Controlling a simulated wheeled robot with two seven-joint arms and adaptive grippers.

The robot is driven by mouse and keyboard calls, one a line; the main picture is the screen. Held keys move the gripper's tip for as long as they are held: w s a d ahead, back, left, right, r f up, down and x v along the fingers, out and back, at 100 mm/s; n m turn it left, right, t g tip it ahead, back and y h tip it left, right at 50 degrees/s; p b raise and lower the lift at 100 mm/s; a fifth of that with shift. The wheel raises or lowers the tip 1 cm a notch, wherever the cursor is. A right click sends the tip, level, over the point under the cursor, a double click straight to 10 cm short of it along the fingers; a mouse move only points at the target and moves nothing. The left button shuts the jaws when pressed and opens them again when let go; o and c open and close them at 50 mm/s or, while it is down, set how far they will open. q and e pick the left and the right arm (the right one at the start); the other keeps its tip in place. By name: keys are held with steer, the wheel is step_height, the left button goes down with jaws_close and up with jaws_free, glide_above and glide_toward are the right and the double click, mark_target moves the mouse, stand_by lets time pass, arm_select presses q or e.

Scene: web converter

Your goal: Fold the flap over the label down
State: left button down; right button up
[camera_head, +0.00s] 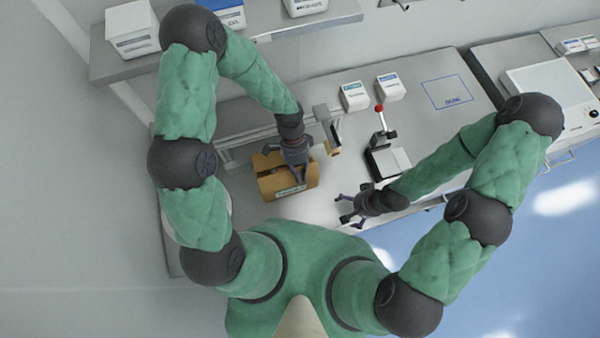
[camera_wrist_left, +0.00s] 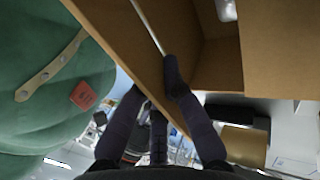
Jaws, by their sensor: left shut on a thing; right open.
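A brown cardboard box (camera_head: 269,184) stands open on the bench below my left arm. A pale label with green on it (camera_head: 290,191) shows on its near side. My left gripper (camera_head: 301,178) reaches down to the box. In the left wrist view, its fingers (camera_wrist_left: 150,100) straddle a cardboard flap (camera_wrist_left: 122,42) on the label side, one finger inside the box and one outside. The flap stands up rather than lying flat. Its lower part is partly hidden by the fingers. My right gripper (camera_head: 346,210) is open and empty, right of the box near the bench's front edge.
A hand press with a red knob (camera_head: 380,108) stands right of the box. Two small white cartons (camera_head: 355,96) sit behind it, and a blue-outlined area (camera_head: 447,92) lies farther right. A metal frame (camera_head: 240,140) stands close behind the box. Bench between box and press is clear.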

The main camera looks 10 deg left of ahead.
arm_select(q)
steer(key=shift+w+a+f+g, duration=0.1)
steer(key=shift+w+g, duration=0.05)
steer(key=shift+g, duration=0.35)
arm_select(e)
steer(key=shift+r, duration=0.1)
arm_select(q)
steer(key=shift+w+a+f+g+h, duration=0.15)
steer(key=shift+g+h, duration=0.15)
steer(key=shift+h, duration=0.2)
arm_select(e)
steer(key=shift+f, duration=0.2)
steer(key=shift+f+b, duration=0.8)
steer(key=shift+b, duration=0.1)
arm_select(q)
steer(key=shift+w+f+g+h, duration=0.2)
steer(key=shift+g+h, duration=0.4)
steer(key=shift+g, duration=0.4)
arm_select(e)
steer(key=shift+f, duration=0.15)
arm_select(q)
steer(key=shift+r, duration=0.1)
steer(key=c, duration=1.4)
jaws_free()
steer(key=shift+o, duration=0.2)
